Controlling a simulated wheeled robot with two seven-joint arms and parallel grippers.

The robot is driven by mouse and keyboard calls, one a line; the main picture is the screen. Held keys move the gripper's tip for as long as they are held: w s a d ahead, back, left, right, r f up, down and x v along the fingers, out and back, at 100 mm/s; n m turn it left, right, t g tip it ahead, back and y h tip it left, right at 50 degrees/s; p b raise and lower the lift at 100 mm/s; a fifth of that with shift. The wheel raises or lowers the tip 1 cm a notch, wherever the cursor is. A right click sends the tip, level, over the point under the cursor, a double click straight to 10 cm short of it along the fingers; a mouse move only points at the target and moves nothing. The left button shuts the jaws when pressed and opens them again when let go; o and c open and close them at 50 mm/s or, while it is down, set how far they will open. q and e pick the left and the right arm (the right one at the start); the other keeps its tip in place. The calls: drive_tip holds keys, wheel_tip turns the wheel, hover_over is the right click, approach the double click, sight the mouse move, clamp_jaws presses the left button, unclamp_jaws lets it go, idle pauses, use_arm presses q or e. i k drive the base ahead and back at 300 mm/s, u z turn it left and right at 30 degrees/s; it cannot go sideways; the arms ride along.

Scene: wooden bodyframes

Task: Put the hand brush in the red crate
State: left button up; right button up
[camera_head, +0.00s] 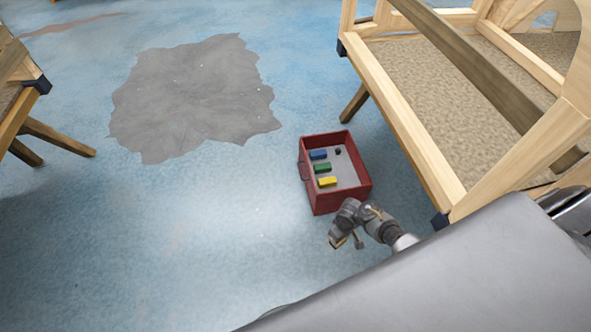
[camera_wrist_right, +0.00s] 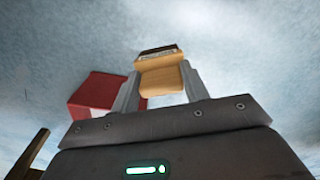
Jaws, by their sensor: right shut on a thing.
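The red crate (camera_head: 308,172) stands on the blue floor and is open at the top. Inside it lie a blue block (camera_head: 318,155), a green block (camera_head: 323,168), a yellow block (camera_head: 328,182) and a small dark round thing (camera_head: 338,151). My right gripper (camera_head: 345,240) is just in front of the crate's near side, outside its opening. In the right wrist view its fingers are shut on the hand brush (camera_wrist_right: 161,78), a tan wooden piece with a dark far edge. The crate (camera_wrist_right: 92,92) shows there at the left, beyond the fingers. My left gripper is not in view.
A large wooden frame (camera_head: 425,150) stands close to the right of the crate, with a dark-capped leg near it. Another wooden frame (camera_head: 15,115) is at the left edge. A grey floor patch (camera_head: 195,95) lies behind left. The floor left of the crate is clear.

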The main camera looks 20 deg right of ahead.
sight(346, 182)
drive_tip(key=u, duration=0.2)
drive_tip(key=i, duration=2.85)
drive_tip(key=z, duration=2.35)
